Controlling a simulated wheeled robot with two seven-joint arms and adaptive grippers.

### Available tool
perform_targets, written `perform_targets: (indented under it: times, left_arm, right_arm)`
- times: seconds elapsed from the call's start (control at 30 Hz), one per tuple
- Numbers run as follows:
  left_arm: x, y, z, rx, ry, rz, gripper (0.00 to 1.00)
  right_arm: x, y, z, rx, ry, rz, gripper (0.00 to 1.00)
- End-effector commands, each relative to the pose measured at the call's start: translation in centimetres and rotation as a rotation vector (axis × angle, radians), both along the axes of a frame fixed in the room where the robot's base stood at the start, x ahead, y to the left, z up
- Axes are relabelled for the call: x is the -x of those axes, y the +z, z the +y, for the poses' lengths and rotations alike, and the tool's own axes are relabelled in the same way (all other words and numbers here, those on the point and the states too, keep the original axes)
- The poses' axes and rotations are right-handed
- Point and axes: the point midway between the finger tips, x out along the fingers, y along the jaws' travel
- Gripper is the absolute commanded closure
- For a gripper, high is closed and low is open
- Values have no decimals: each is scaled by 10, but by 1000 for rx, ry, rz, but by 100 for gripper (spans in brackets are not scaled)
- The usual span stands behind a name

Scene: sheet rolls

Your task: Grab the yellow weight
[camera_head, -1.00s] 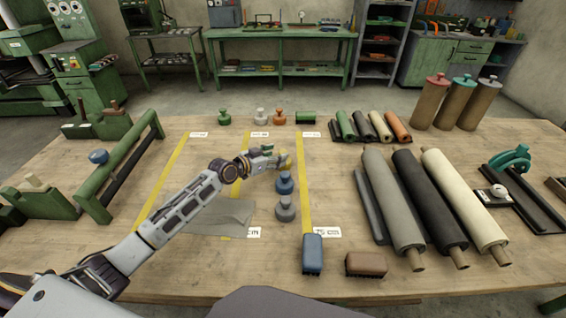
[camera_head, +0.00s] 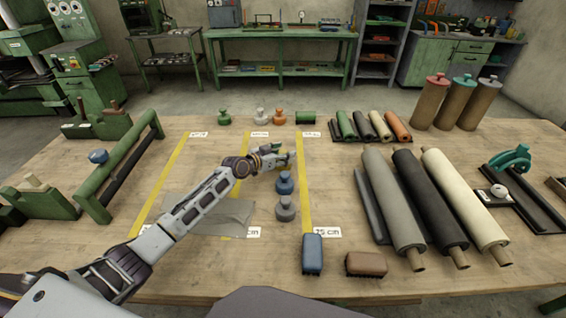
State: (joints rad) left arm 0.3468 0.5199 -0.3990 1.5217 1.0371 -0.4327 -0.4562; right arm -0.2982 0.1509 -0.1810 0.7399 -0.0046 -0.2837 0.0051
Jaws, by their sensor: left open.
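The yellow weight (camera_head: 287,166) stands on the wooden table behind the blue weight, mostly hidden by my gripper. My left gripper (camera_head: 281,157) reaches in from the left and is open at the yellow weight, its fingers around or beside it; I cannot tell if they touch it. My right gripper is not in view.
A blue weight (camera_head: 285,184) and a grey weight (camera_head: 285,210) stand close in front. Green (camera_head: 224,117), white (camera_head: 261,116) and orange (camera_head: 279,116) weights stand at the back. Large sheet rolls (camera_head: 392,212) lie to the right. A grey sheet (camera_head: 215,217) lies under my arm.

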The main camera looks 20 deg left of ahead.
Motion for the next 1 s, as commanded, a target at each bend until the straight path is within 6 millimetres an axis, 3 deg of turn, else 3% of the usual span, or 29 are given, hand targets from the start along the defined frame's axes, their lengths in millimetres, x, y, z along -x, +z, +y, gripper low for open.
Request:
perform_targets:
  times: [0.5, 0.9, 1.0]
  left_arm:
    - [-1, 0, 0, 0, 0, 0, 42]
    - [-1, 0, 0, 0, 0, 0, 92]
    - [-1, 0, 0, 0, 0, 0, 100]
  right_arm:
    - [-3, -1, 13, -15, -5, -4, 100]
    - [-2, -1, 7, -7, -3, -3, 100]
    - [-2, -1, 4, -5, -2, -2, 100]
